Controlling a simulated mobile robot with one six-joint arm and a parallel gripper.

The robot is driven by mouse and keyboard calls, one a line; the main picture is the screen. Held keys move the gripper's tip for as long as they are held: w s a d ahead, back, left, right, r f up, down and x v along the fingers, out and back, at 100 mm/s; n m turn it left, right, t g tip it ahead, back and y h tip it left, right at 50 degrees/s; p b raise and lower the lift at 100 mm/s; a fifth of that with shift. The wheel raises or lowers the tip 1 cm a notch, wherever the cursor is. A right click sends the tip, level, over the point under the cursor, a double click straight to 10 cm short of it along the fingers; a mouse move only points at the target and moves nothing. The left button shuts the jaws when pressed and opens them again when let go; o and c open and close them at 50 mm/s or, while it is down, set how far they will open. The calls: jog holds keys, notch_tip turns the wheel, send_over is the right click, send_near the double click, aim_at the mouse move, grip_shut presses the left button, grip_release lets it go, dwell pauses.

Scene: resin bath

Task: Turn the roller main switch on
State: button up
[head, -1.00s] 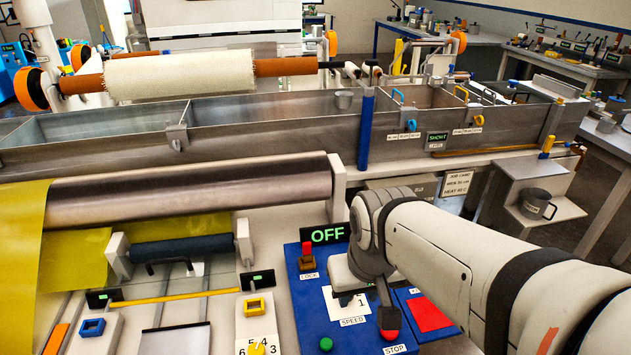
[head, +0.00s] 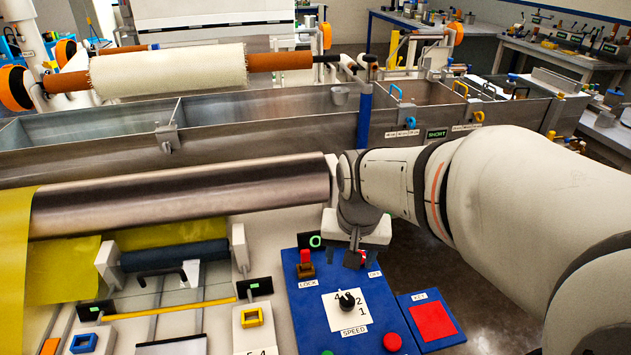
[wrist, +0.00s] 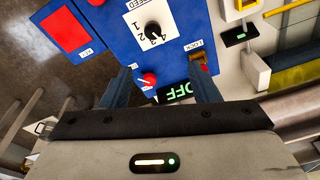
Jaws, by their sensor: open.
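The roller control panel (head: 320,310) is blue. In the wrist view a red rotary knob with a white pointer (wrist: 147,80), apparently the main switch, sits beside the display reading OFF (wrist: 176,92). In the head view my gripper (head: 354,260) is over the panel's far right corner and hides most of the knob and display. My gripper in the wrist view (wrist: 160,75) is open, its two dark fingers spread either side of the knob and part of the display. The knob is nearer the left finger. Contact cannot be told.
The panel also has a LOCK switch (head: 305,266), a black speed dial (head: 346,300) and a red STOP button (head: 392,342). A red pad on a blue plate (head: 432,321) lies to the right. A steel roller (head: 180,197) and a long bath trough (head: 260,136) lie beyond.

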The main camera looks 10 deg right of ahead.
jog(key=w+d+f+m+p, duration=0.1)
jog(key=w+d+f+m, duration=0.1)
jog(key=w, duration=0.3)
jog(key=w+d+f+m+g+p, duration=0.1)
jog(key=w+d+f+m, duration=0.2)
jog(key=w+f+m, duration=0.1)
jog(key=w+d+f+m+p, duration=0.1)
jog(key=w+d+f+m, duration=0.2)
jog(key=w, duration=0.3)
jog(key=shift+d+f+m+g, duration=0.2)
jog(key=shift+f+m+g, duration=0.25)
jog(key=shift+m, duration=0.45)
jog(key=shift+w+d+f, duration=0.2)
jog(key=shift+w+f, duration=0.05)
jog(key=shift+f, duration=0.3)
notch_tip(320, 180, down, 7)
jog(key=shift+f+p, duration=0.2)
jog(key=shift+p, duration=0.1)
jog(key=shift+c, duration=0.5)
